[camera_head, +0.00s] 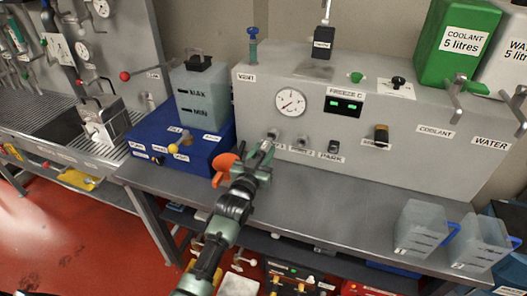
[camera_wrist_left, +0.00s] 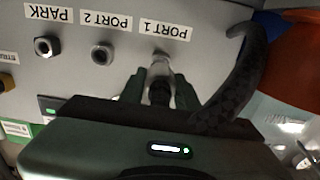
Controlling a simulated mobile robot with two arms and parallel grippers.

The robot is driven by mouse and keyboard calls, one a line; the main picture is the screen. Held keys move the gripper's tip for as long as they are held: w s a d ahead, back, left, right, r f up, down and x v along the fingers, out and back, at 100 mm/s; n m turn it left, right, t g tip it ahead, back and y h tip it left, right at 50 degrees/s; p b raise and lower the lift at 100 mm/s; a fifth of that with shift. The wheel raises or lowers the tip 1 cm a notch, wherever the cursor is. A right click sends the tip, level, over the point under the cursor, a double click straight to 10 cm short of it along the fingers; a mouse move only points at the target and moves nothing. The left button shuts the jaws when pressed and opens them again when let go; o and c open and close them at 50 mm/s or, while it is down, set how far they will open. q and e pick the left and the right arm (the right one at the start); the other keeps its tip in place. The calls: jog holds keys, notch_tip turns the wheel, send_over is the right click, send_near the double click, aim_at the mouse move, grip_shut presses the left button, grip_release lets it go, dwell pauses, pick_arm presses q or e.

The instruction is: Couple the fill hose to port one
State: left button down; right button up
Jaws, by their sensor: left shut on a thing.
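My left gripper (camera_head: 262,152) is at the lower front of the grey panel (camera_head: 330,128), in front of port 1. In the left wrist view, the gripper (camera_wrist_left: 166,88) is shut on a dark hose coupling (camera_wrist_left: 160,92) between its fingers. The coupling lines up with the metal fitting of port 1 (camera_wrist_left: 161,60), under the PORT 1 label, and appears to meet it; I cannot tell whether it is locked. A dark ribbed hose (camera_wrist_left: 243,85) curves up on the right of that view. My right gripper is not in view.
Port 2 (camera_wrist_left: 103,53) and the park socket (camera_wrist_left: 46,47) are free beside port 1. An orange round thing (camera_head: 223,168) is close to the gripper's left. A blue box (camera_head: 190,150) stands left on the bench. Clear containers (camera_head: 420,228) stand at right.

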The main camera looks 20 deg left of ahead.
aim_at(267, 144)
pick_arm(q)
jog(key=shift+w, duration=0.4)
jog(key=shift+w+b, duration=0.3)
jog(key=shift+b, duration=0.1)
jog(key=shift+w+b, duration=0.6)
jog(key=shift+w, duration=0.45)
jog(key=c, duration=0.9)
grip_release()
jog(key=shift+s, duration=0.1)
jog(key=shift+s, duration=0.25)
jog(key=s+b, duration=0.1)
jog(key=s, duration=0.6)
